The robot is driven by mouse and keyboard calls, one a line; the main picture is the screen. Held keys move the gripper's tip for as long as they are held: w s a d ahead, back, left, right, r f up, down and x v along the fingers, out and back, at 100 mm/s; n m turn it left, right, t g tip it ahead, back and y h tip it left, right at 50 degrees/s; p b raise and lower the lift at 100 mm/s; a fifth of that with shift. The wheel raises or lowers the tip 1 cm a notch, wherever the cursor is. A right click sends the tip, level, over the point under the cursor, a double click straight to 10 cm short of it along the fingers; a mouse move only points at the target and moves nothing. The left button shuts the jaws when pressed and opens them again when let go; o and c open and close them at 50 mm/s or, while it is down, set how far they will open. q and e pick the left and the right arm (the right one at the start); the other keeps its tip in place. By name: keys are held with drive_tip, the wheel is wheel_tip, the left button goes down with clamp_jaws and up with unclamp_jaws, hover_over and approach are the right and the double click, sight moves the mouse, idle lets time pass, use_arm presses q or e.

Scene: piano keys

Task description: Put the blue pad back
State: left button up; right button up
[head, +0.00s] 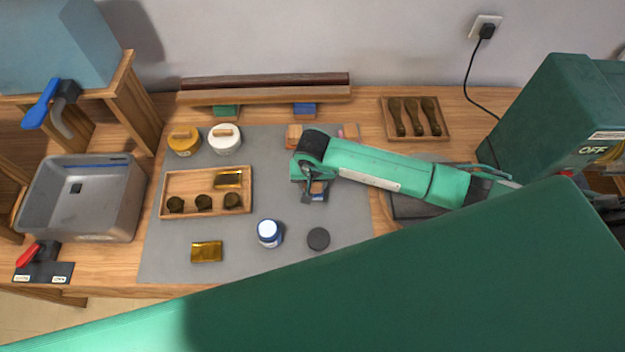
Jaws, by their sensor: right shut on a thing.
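My right gripper (309,187) points down over the grey mat, at the end of the green arm that comes in from the right. It is shut on a small dark-blue piece that looks like the blue pad (318,190), mostly hidden by the fingers and wrist. I cannot tell whether the piece touches the mat. A blue block (305,109) and a green block (226,111) sit under the long wooden rail (262,95) at the back. My left gripper is not in view.
A wooden tray (207,212) holds brass pieces. A white jar (225,139), a yellow jar (184,141), a blue-and-white jar (270,233), a black disc (318,239) and a brass block (207,252) stand around. The grey mat (165,262) has bare room at front left.

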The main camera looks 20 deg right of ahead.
sight(313, 186)
drive_tip(key=shift+f, duration=0.2)
drive_tip(key=o, duration=0.9)
drive_tip(key=shift+o, duration=0.2)
drive_tip(key=shift+r, duration=0.1)
drive_tip(key=shift+r, duration=0.1)
wheel_tip(313, 186, up, 12)
drive_tip(key=s+b, duration=0.1)
drive_tip(key=b, duration=0.2)
drive_tip(key=shift+s+a, duration=0.15)
drive_tip(key=shift+a, duration=0.05)
